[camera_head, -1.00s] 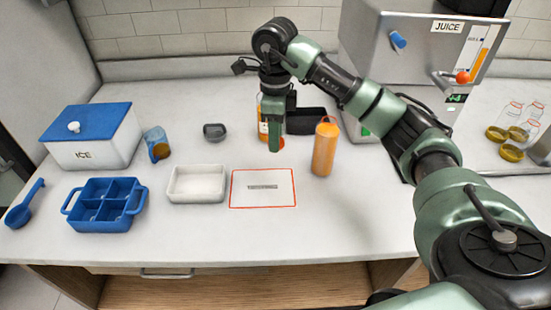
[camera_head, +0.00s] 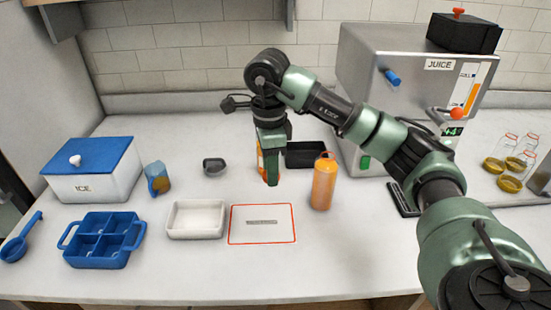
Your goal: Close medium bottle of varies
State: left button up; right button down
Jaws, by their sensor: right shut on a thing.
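An orange bottle (camera_head: 324,184) with an orange top stands upright to the right of the red-framed mat. My right gripper (camera_head: 271,172) points down left of that bottle, behind the mat. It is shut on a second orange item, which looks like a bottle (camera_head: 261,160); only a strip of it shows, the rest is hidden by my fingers. I cannot tell whether a cap is on it. At the right, several small clear bottles (camera_head: 511,142) with red rims stand by olive-gold round pieces (camera_head: 510,184). My left gripper is not in view.
A white tray (camera_head: 196,236), red-framed mat (camera_head: 262,238), blue divided tray (camera_head: 104,262) and white ice box (camera_head: 122,186) stand on the counter. A glass mug (camera_head: 157,178) and dark cup (camera_head: 214,166) are behind.

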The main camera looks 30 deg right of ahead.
jog(key=s+a+f+n, duration=0.3)
jog(key=s+a+n, duration=0.2)
jog(key=n, duration=0.6)
jog(key=s+a+f+n, duration=0.4)
jog(key=s+a+n, duration=0.2)
jog(key=s+n, duration=0.3)
jog(key=shift+n, duration=1.2)
